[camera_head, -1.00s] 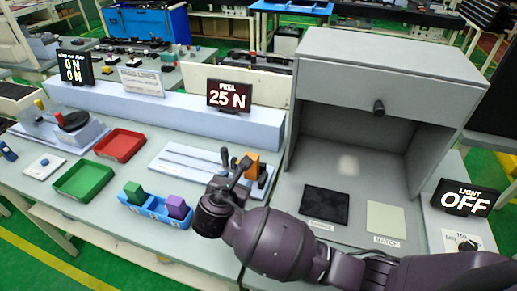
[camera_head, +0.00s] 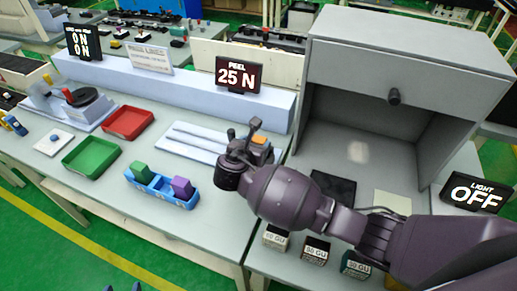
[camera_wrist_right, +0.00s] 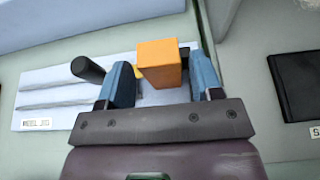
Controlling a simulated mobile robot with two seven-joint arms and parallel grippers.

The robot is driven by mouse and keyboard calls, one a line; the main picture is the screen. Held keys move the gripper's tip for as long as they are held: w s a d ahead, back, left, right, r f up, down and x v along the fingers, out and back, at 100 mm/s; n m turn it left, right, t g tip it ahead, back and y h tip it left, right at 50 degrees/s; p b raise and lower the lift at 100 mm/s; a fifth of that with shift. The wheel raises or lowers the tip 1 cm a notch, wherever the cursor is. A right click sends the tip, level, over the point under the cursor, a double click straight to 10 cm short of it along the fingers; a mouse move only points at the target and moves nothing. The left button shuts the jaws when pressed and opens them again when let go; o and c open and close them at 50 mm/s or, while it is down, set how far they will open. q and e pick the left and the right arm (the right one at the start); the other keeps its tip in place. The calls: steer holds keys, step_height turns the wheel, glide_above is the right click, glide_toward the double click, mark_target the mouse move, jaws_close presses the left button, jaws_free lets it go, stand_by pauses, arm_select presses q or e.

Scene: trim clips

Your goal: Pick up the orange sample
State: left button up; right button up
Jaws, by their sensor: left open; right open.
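The orange sample (camera_head: 259,140) is a block on the pale grooved fixture, mostly hidden behind my right gripper (camera_head: 248,143) in the head view. In the right wrist view the orange sample (camera_wrist_right: 161,60) stands between the two blue fingers of my right gripper (camera_wrist_right: 158,72). The gripper is open; a gap shows on the left of the block, and the right finger is close beside it. I cannot tell whether that finger touches. Two blue tips of my left gripper (camera_head: 122,287) just show at the bottom edge, apart and far from the sample.
A dark lever (camera_wrist_right: 88,69) rises just left of the fingers. A blue rack (camera_head: 160,192) holds a green and a purple block. Green (camera_head: 91,158) and red (camera_head: 127,123) trays lie left. A grey booth (camera_head: 316,100) stands right. Several labelled blocks (camera_head: 316,252) sit below my arm.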

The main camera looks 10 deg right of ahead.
mark_target(259, 139)
steer(key=shift+x, duration=1.85)
steer(key=shift+a+f, duration=0.1)
steer(key=shift+f, duration=0.1)
steer(key=shift+c, duration=0.2)
steer(key=c, duration=0.7)
steer(key=shift+r, duration=0.1)
